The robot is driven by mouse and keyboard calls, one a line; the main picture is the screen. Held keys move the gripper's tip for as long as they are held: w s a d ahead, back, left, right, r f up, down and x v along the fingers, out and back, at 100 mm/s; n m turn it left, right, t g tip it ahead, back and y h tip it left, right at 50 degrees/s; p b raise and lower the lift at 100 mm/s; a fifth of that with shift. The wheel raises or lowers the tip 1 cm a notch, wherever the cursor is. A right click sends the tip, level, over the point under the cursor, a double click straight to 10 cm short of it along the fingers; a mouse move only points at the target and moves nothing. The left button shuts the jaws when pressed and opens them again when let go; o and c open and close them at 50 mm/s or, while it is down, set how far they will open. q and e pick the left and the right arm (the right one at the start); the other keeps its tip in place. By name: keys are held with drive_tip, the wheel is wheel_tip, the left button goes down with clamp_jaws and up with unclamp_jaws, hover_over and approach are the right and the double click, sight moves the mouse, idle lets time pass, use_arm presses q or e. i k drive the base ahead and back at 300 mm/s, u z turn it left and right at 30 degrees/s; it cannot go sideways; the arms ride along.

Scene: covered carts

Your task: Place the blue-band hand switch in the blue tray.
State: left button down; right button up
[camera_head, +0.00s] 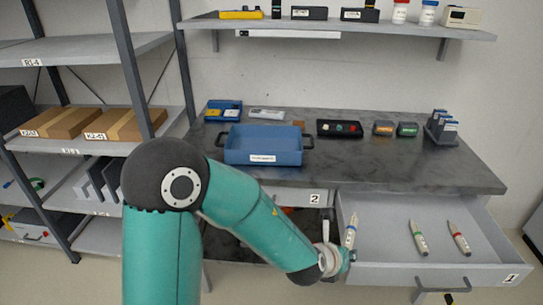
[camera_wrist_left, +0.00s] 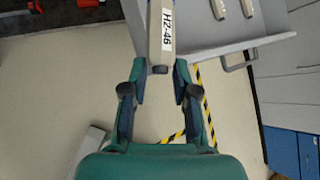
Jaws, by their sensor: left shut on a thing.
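The blue tray (camera_head: 262,151) sits on the grey tabletop at the left, empty, with handles at its sides. My left gripper (camera_head: 345,254) is at the left side of the open drawer, shut on a pale hand switch (camera_head: 352,228), which stands roughly upright there. In the left wrist view the hand switch (camera_wrist_left: 161,28) with label H2-46 lies between the fingertips of my left gripper (camera_wrist_left: 161,72). A green-band hand switch (camera_head: 418,238) and a red-band hand switch (camera_head: 459,238) lie in the drawer. My right gripper is out of view.
The open drawer (camera_head: 393,272) juts out below the tabletop (camera_head: 370,175). A shelf (camera_head: 340,25) hangs above. The tabletop's front right is clear.

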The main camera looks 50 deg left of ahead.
sight(266, 146)
drive_tip(key=z, duration=1.3)
drive_tip(key=i, duration=0.1)
drive_tip(key=u, duration=2.7)
